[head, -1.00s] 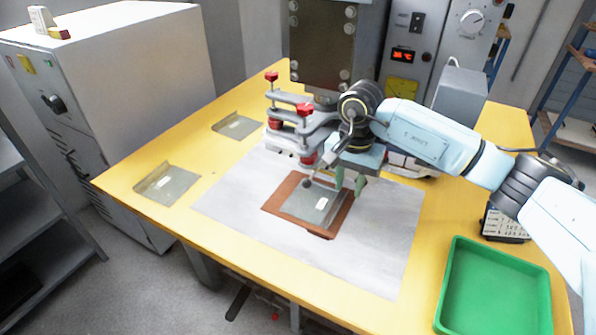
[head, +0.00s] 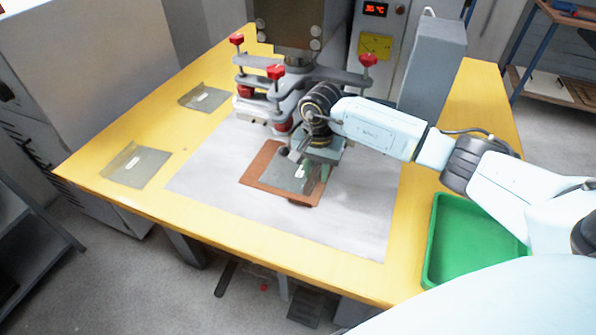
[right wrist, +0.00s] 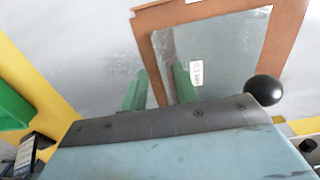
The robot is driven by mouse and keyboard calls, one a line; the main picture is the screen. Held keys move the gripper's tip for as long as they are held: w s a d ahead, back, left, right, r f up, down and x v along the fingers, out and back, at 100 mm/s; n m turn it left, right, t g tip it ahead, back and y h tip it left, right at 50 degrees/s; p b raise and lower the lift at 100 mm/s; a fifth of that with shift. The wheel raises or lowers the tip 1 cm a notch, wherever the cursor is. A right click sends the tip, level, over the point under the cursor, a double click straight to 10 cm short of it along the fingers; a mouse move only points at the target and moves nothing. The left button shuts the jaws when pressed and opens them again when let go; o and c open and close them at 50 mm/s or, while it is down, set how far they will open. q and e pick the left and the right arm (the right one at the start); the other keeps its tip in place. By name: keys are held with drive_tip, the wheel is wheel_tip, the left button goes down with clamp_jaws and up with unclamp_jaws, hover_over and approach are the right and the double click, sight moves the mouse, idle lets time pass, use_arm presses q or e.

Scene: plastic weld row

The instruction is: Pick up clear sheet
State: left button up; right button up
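A clear sheet (head: 289,178) with a small white label lies flat on a brown board (head: 262,158) in the middle of the table. The sheet (right wrist: 232,45) and board (right wrist: 288,30) also show in the right wrist view. My right gripper (head: 314,172) is low at the sheet's right part in the head view, and its tips are partly hidden there. In the right wrist view its two green fingers (right wrist: 160,85) stand apart near one sheet edge, with a gap between them. I cannot tell whether they touch the sheet. My left gripper is not in view.
A clamp fixture with red knobs (head: 276,72) stands just behind the board. Two other clear bent sheets lie at the left, one near (head: 137,166) and one farther back (head: 203,98). A green tray (head: 432,235) is at the right. The grey mat (head: 350,225) in front is clear.

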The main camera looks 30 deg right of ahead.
wheel_tip(320, 180, down, 2)
drive_tip(key=shift+f, duration=0.15)
clamp_jaws()
idle(0.4)
